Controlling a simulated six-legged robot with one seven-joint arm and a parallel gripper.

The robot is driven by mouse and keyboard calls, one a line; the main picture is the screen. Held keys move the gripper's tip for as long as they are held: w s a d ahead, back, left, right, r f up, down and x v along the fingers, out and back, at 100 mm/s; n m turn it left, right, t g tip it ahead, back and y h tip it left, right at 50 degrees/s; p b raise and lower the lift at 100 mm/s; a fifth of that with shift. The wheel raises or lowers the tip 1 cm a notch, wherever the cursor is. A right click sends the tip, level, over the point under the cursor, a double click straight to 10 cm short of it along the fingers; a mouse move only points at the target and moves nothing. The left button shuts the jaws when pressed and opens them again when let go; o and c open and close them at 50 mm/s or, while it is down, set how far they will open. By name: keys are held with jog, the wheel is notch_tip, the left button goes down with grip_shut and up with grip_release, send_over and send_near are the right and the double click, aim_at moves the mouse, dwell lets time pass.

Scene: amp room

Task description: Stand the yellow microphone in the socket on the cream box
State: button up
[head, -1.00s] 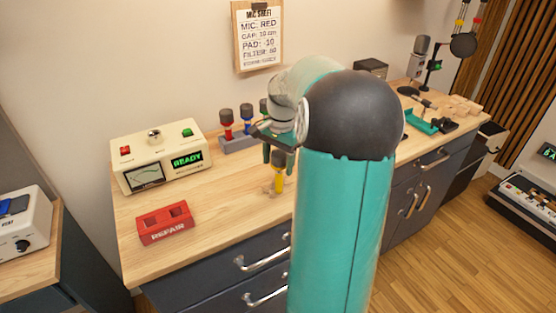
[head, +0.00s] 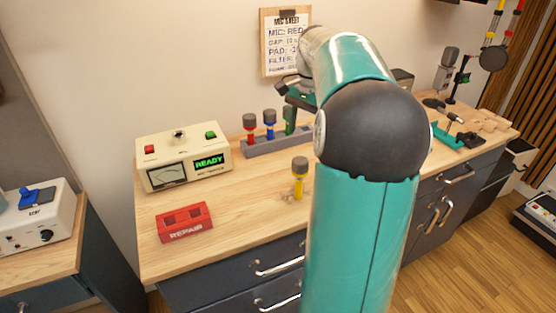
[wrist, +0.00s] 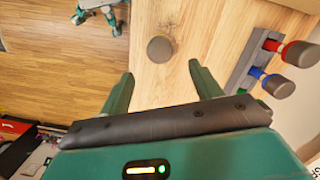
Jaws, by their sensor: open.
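The yellow microphone (head: 299,182) stands upright by itself on the wooden bench, its grey head on top. In the wrist view its round grey head (wrist: 160,49) lies beyond my fingertips, roughly in line with the gap between them. I cannot tell whether this fitting is the socket. My gripper (wrist: 163,84) is open and empty, raised above the microphone; my arm partly hides it in the head view.
A grey rack (head: 275,147) holds red, blue and green microphones behind the yellow one. A red REPAIR block (head: 184,222) sits at the front left. Bare bench lies between the block and the yellow microphone. A clipboard (head: 285,45) hangs on the wall.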

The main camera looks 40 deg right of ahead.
jog(key=a+r+n+t+h, duration=0.2)
jog(key=a+n, duration=0.5)
jog(key=a, duration=1.3)
jog(key=s+a+f+n+t, duration=0.2)
jog(key=s+a+f+n, duration=0.1)
jog(key=s+a+n, duration=0.2)
jog(key=s+a+f+n+t, duration=0.1)
jog(key=s+a+f+n, duration=0.2)
jog(key=a, duration=0.7)
jog(key=s+n, duration=0.2)
jog(key=s, duration=0.1)
jog(key=shift+t+y, duration=0.3)
jog(key=shift+t, duration=0.1)
jog(key=shift+s, duration=0.1)
